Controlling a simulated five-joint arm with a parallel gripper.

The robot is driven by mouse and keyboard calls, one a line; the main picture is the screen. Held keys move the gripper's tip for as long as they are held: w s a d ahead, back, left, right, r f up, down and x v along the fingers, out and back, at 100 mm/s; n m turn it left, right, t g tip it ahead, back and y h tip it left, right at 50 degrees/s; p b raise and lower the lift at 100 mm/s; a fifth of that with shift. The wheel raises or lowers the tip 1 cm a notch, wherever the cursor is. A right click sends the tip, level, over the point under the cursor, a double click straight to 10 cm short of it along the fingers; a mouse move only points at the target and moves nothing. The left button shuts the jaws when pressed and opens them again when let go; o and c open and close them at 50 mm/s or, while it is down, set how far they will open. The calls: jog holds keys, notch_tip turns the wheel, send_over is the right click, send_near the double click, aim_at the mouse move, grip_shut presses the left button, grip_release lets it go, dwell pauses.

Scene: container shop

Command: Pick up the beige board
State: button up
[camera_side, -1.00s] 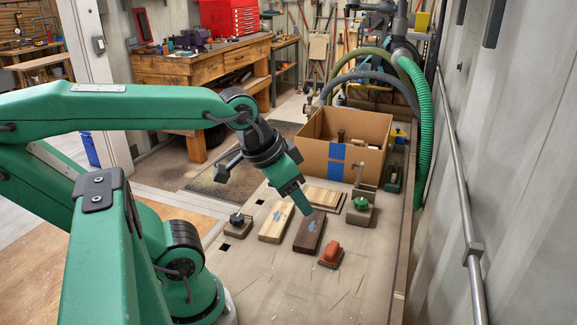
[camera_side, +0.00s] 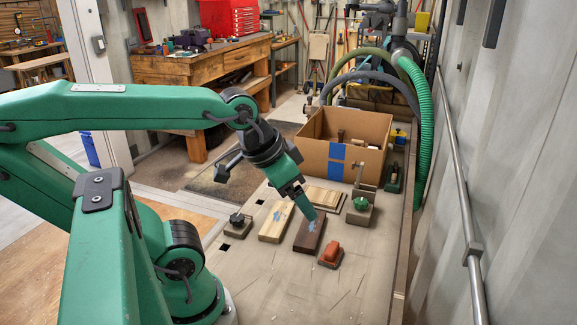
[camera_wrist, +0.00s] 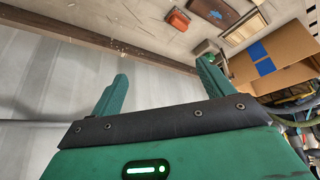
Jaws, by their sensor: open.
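The beige board (camera_side: 276,221), pale wood with a blue mark, lies flat on the grey worktop left of a dark brown board (camera_side: 309,236). A second light, striped board (camera_side: 322,197) lies behind them. My gripper (camera_side: 306,209) is above the boards, its fingers over the far end of the dark brown board in the side view, to the right of the beige board. In the wrist view my gripper (camera_wrist: 163,70) is open with its two fingers wide apart and nothing between them. The wrist view shows the dark brown board (camera_wrist: 214,12) at the top.
An orange-red block-like tool (camera_side: 331,255) lies right of the dark brown board. A green-knobbed tool (camera_side: 360,205) and a dark-knobbed tool (camera_side: 237,225) stand nearby. An open cardboard box (camera_side: 310,155) stands behind. A wall and rail (camera_side: 470,230) run along the right. The front worktop is clear.

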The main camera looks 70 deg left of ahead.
jog(key=n+g, duration=0.5)
jog(key=n, duration=0.5)
send_near(277, 217)
jog(key=shift+w+d, duration=0.45)
jog(key=shift+w, duration=0.1)
jog(key=shift+s+a+f+g, duration=0.2)
jog(key=shift+a+f+g, duration=0.1)
jog(key=shift+a+f, duration=0.15)
jog(key=shift+s+d+f, duration=0.1)
jog(key=shift+f, duration=3.8)
jog(key=c, duration=1.1)
jog(key=shift+r, duration=0.2)
